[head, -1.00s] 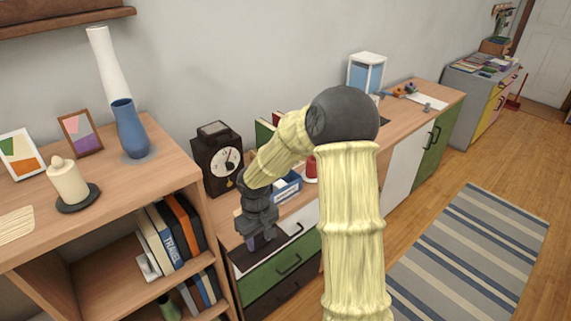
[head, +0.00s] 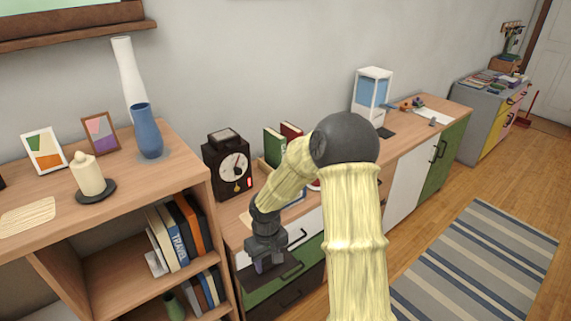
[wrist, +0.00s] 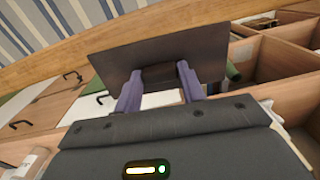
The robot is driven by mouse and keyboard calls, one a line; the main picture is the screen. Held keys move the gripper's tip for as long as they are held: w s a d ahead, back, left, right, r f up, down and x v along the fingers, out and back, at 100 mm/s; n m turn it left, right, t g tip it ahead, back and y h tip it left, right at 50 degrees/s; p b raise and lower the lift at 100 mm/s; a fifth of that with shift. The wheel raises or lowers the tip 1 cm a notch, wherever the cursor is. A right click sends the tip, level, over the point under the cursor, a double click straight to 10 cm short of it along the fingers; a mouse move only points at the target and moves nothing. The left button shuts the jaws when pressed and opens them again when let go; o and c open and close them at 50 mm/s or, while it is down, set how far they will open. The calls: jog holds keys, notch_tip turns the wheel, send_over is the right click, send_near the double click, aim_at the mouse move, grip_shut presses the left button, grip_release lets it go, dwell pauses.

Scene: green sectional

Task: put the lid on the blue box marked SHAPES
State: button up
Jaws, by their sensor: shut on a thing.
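My gripper (head: 264,264) is shut on a flat dark lid (head: 284,271) in front of the drawer cabinet. In the wrist view the purple fingers (wrist: 160,72) close on a small dark block on the lid (wrist: 195,52), and the broad panel extends beyond them. A blue box (head: 296,197) sits on the cabinet top behind my arm. My arm hides most of it, and its marking cannot be read. The lid is apart from the box, lower and nearer to me.
A black clock (head: 229,165) stands left of the box, with green and red books (head: 275,146) behind. A blue-and-white lantern-like case (head: 372,92) stands farther right. A bookshelf (head: 110,262) is close on the left. Floor by the striped rug (head: 480,262) is clear.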

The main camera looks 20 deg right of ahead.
notch_tip(320, 180, down, 14)
jog(key=m, duration=0.3)
jog(key=shift+s+d, duration=0.2)
jog(key=shift+s, duration=0.05)
